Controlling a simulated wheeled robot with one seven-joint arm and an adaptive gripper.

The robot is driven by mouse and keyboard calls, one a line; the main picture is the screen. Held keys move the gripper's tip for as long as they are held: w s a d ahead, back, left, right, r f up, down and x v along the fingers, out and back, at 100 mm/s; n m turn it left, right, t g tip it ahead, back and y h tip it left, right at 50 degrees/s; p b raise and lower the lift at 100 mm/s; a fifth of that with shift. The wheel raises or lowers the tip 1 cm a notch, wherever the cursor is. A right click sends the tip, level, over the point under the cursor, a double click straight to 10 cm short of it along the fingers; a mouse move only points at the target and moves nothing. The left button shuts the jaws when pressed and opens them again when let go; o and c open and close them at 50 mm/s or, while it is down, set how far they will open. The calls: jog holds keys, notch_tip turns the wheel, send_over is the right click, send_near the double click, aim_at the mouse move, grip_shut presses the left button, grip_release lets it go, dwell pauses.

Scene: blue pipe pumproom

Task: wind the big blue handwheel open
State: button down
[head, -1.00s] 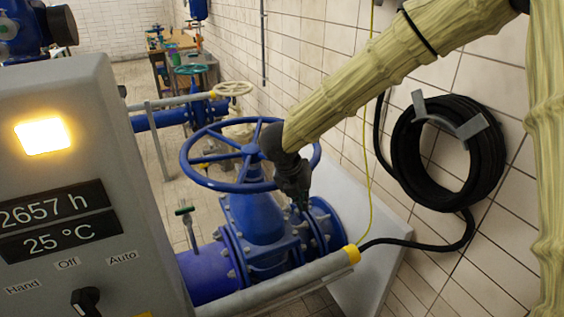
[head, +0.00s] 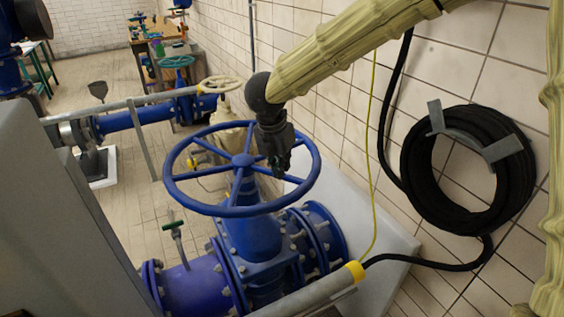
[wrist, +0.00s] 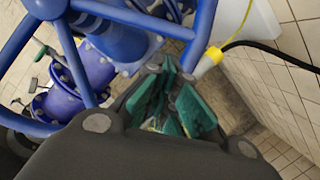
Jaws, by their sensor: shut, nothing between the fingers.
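The big blue handwheel (head: 243,160) lies nearly level on top of a blue gate valve (head: 250,235) in the head view. In that view my dark gripper (head: 282,172) points down over the right part of the wheel, between hub and rim; whether it touches is unclear. In the wrist view the green-padded fingers (wrist: 176,103) are together and hold nothing. There the wheel's blue rim and spokes (wrist: 75,60) pass left of and above the fingers.
A grey rail with a yellow end (head: 354,272) runs in front of the valve. A black hose coil (head: 425,165) hangs on the tiled wall at right. A grey cabinet (head: 50,215) blocks the left foreground. A small green-handled valve (head: 174,226) stands on the pipe.

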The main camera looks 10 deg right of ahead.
jog(key=a+p+x, duration=0.1)
jog(key=x, duration=0.6)
jog(key=shift+d+f, duration=0.2)
jog(key=shift+d, duration=0.15)
jog(key=shift+w+d, duration=0.15)
jog(key=shift+w, duration=0.05)
jog(key=shift+w+d+n+p, duration=0.2)
jog(key=shift+d+n+p, duration=0.05)
jog(key=shift+n+p, duration=0.15)
